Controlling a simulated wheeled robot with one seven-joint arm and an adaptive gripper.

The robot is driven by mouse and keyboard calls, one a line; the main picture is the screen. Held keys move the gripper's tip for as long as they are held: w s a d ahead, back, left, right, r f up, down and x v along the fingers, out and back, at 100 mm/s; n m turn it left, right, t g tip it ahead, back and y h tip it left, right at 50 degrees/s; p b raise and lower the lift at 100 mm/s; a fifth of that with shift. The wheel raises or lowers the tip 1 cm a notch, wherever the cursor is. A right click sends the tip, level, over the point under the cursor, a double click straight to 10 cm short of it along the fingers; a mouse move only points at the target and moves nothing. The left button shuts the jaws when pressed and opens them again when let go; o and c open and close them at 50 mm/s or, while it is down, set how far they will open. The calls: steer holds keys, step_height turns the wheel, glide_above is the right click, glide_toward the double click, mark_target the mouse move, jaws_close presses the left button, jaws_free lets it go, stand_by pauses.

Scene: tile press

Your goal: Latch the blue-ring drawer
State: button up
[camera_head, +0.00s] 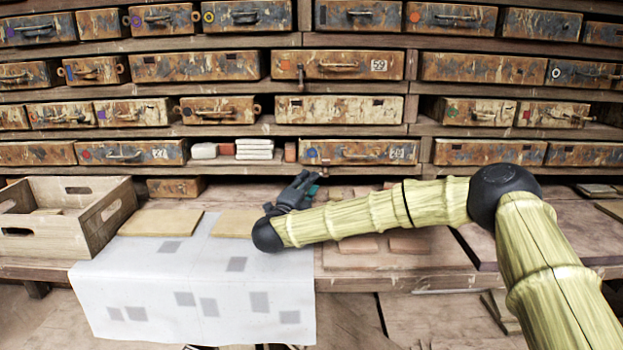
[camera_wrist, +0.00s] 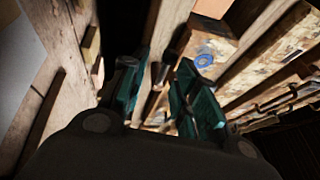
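The blue-ring drawer (camera_head: 345,153) is in the lowest drawer row, right of a bay of stacked tiles. It has a scuffed rusty face, a blue mark at its left end, a handle and a pale number label. In the wrist view, the blue ring shows on a mottled drawer front (camera_wrist: 204,60), beyond the fingers. I cannot tell how far this drawer stands out. My gripper (camera_head: 297,190), dark with teal fingers, is below and left of the drawer, above the bench.
A slotted wooden crate (camera_head: 60,232) stands at the bench's left. A white sheet (camera_head: 200,285) with grey squares hangs over the front edge. Reddish tiles (camera_head: 410,245) lie beneath my arm. White tiles (camera_head: 254,148) sit in the bay.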

steer(key=x, duration=0.2)
steer(key=shift+w+d+r, duration=0.15)
steer(key=shift+w+r, duration=0.1)
steer(key=shift+r, duration=0.15)
jaws_close()
